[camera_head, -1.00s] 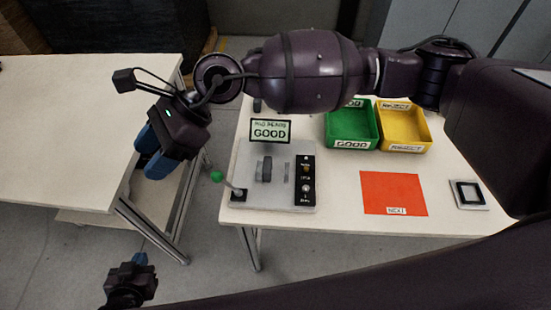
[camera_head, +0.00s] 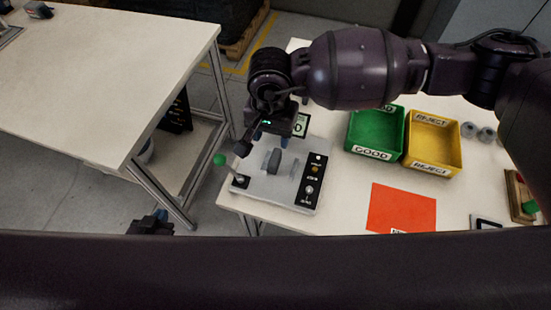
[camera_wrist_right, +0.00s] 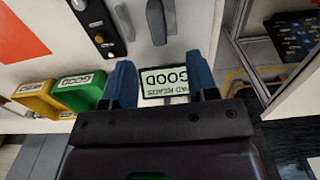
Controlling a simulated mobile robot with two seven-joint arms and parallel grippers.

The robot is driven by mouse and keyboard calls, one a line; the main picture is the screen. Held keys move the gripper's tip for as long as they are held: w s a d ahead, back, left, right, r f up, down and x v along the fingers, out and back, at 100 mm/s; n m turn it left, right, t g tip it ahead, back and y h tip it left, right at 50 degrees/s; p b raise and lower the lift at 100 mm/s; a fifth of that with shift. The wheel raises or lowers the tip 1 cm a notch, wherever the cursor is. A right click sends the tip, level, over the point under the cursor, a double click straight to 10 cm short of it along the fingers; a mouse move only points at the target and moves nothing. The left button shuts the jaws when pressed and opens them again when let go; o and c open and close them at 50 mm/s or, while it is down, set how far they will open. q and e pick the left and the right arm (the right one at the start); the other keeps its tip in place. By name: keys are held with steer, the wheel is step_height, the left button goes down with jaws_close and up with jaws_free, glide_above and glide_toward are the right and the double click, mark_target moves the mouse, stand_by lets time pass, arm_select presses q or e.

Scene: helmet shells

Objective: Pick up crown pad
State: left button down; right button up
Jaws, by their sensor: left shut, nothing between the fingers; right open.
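A dark grey upright piece, which looks like the crown pad (camera_head: 273,161), stands on the grey test fixture (camera_head: 258,187). It also shows at the top of the right wrist view (camera_wrist_right: 155,20). My right gripper (camera_head: 270,138) is open and empty, at the back of the fixture near the pad. In the right wrist view its blue fingers (camera_wrist_right: 160,72) stand apart, with the display reading "PAD READS GOOD" (camera_wrist_right: 168,82) seen between them. My left gripper (camera_head: 152,221) is shut and empty, low in front of the tables, partly hidden by my arm.
A green-knobbed lever (camera_head: 220,160) stands at the fixture's left and a black switch panel (camera_head: 311,182) at its right. A green GOOD bin (camera_head: 375,153), a yellow REJECT bin (camera_head: 432,168) and a red mat (camera_head: 402,207) lie to the right. The left table (camera_head: 110,60) is mostly bare.

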glide_above(275, 157)
steer(key=f, duration=0.4)
steer(key=shift+s+a+f, duration=0.1)
steer(key=shift+a+f, duration=0.15)
steer(key=shift+a, duration=0.1)
steer(key=shift+w+d+f+p, duration=0.1)
steer(key=shift+d+f+p, duration=0.05)
steer(key=shift+f, duration=1.2)
steer(key=shift+w+d+f+p, duration=0.1)
steer(key=shift+d+f+p, duration=0.05)
steer(key=shift+f, duration=1.2)
